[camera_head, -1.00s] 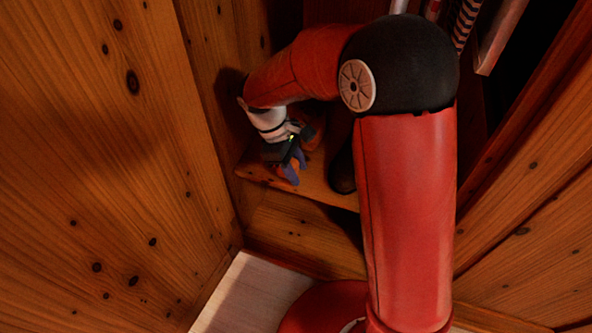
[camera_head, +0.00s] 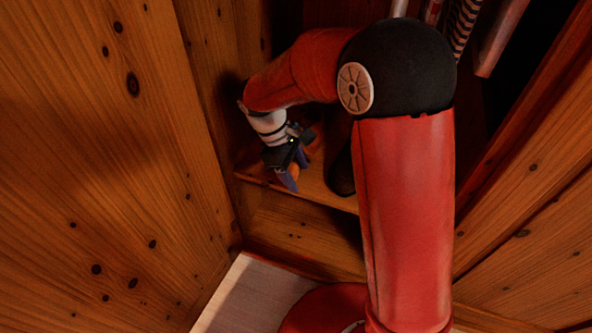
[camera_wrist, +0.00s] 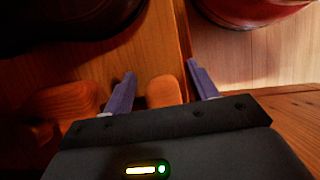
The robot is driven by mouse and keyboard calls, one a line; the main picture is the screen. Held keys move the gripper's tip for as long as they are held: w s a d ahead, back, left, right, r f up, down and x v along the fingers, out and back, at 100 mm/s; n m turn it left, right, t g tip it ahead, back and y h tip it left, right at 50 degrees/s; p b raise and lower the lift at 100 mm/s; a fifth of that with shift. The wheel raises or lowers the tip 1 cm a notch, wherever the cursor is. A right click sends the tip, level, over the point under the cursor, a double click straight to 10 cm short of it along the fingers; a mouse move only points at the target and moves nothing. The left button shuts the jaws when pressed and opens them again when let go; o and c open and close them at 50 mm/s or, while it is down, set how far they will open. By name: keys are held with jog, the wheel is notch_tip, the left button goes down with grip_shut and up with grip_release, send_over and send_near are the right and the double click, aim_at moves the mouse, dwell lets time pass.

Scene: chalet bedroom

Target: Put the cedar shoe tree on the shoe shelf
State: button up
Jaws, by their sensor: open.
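The cedar shoe tree (camera_wrist: 65,98) is pale orange wood with rounded ends. It lies on the shoe shelf (camera_head: 322,190), near the front edge. In the wrist view one wooden end shows between my fingers and another part lies left of the left finger; the middle is hidden by my gripper. My gripper (camera_wrist: 162,88) is open, with its two purple fingers either side of the wooden end and a gap visible. In the head view my gripper (camera_head: 292,172) is low over the shelf's left part, mostly covering the shoe tree.
A dark shoe (camera_head: 342,172) stands on the shelf right of my gripper; a dark shape (camera_wrist: 60,20) also fills the wrist view's upper left. A knotty wood wall (camera_head: 110,150) rises close on the left. Clothes hang above right. Pale floor (camera_head: 245,295) lies in front.

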jog(key=p+v, duration=0.1)
jog(key=v, duration=0.6)
jog(key=shift+r, duration=0.2)
jog(key=s+d+r+m+t+y, duration=0.2)
jog(key=s+d+r+m, duration=0.3)
jog(key=s+d, duration=0.3)
jog(key=s+d+r+m+t+y, duration=0.2)
jog(key=s+d+r+m+t, duration=0.3)
jog(key=s+d+m, duration=0.3)
jog(key=shift+s+d+m, duration=0.3)
jog(key=shift+s, duration=0.8)
jog(key=shift+p, duration=0.3)
